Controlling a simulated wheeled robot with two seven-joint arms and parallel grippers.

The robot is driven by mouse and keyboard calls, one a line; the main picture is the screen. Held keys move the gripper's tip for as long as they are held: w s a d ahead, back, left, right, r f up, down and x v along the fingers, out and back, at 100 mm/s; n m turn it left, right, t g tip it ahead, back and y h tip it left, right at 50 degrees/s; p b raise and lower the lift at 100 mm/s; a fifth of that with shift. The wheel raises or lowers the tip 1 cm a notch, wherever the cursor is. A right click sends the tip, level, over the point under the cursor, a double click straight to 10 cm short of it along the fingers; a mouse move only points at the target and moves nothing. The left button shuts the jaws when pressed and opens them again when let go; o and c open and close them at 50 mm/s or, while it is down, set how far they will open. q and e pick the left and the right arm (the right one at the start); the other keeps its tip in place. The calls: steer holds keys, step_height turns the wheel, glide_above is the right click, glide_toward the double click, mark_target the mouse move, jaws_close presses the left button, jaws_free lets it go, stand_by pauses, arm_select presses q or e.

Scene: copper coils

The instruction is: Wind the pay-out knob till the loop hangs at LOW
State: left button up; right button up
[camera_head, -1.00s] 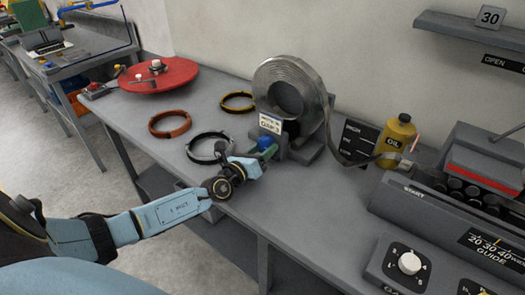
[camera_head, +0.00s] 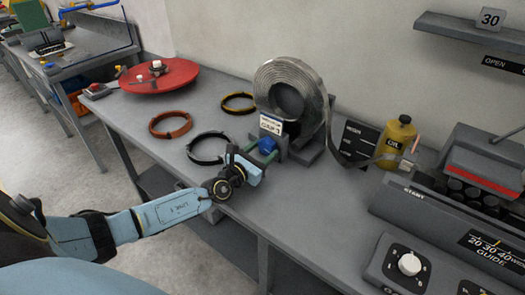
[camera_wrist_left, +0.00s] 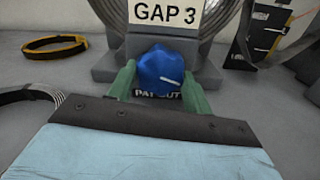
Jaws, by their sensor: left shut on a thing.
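The blue pay-out knob (camera_head: 267,145) is on the front of the coil stand, under a "GAP 3" sign. It also shows in the left wrist view (camera_wrist_left: 165,70), with a white mark on its face. My left gripper (camera_head: 266,152) has its green fingers on both sides of the knob, shut on it. The grey metal coil (camera_head: 262,88) stands upright above. Its strip (camera_head: 346,160) sags to the right as a loop, in front of a dark HIGH/LOW board (camera_head: 364,134). The loop's bottom appears near the board's lower part; its exact level is hard to tell. My right gripper is not in view.
A yellow oil bottle (camera_head: 398,134) stands right of the board, beside the feed machine (camera_head: 440,208). Black (camera_head: 207,161), orange (camera_head: 155,133) and yellow (camera_head: 225,107) rings lie left of the coil. A red turntable (camera_head: 180,83) stands farther left.

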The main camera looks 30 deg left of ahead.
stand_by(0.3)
arm_select(q)
steer(key=o, duration=1)
steer(key=shift+s, duration=0.15)
steer(key=s, duration=0.8)
steer(key=s+a, duration=0.1)
steer(key=s, duration=0.4)
